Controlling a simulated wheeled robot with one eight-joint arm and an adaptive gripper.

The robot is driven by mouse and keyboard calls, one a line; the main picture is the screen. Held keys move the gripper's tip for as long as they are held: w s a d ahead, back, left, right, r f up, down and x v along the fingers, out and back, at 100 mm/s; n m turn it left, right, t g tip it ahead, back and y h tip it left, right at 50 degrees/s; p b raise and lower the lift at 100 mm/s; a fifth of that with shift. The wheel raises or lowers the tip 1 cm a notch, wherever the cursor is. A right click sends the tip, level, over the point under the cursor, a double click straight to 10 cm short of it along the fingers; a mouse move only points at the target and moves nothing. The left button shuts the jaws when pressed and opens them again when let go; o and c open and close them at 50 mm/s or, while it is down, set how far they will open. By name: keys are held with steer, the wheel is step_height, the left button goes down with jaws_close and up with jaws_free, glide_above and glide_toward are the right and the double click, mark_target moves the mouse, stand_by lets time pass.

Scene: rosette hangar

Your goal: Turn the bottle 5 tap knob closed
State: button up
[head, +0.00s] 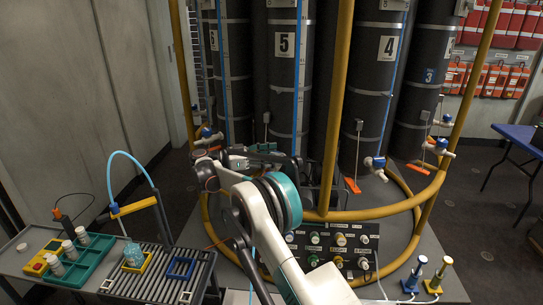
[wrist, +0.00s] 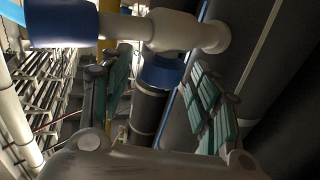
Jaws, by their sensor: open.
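Bottle 5 (head: 284,85) is a tall dark cylinder with a white "5" label in the head view. My gripper (head: 262,152) is in front of its lower part and hides the tap area there. In the wrist view, a white tap body (wrist: 178,30) with a blue knob (wrist: 162,70) and a blue end piece (wrist: 62,22) crosses the top. My gripper (wrist: 158,92) is open, with teal-padded fingers to the left and right of the blue knob. I cannot tell whether the fingers touch the knob or how far it is turned.
A yellow rail (head: 345,215) runs around the bottles. Other taps show at bottle 4 (head: 375,164) and bottle 6 (head: 207,133). A roller bench (head: 150,275) with trays stands at left, and a blue table (head: 520,135) at right.

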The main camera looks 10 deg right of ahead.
steer(key=a, duration=1.2)
steer(key=shift+r, duration=0.1)
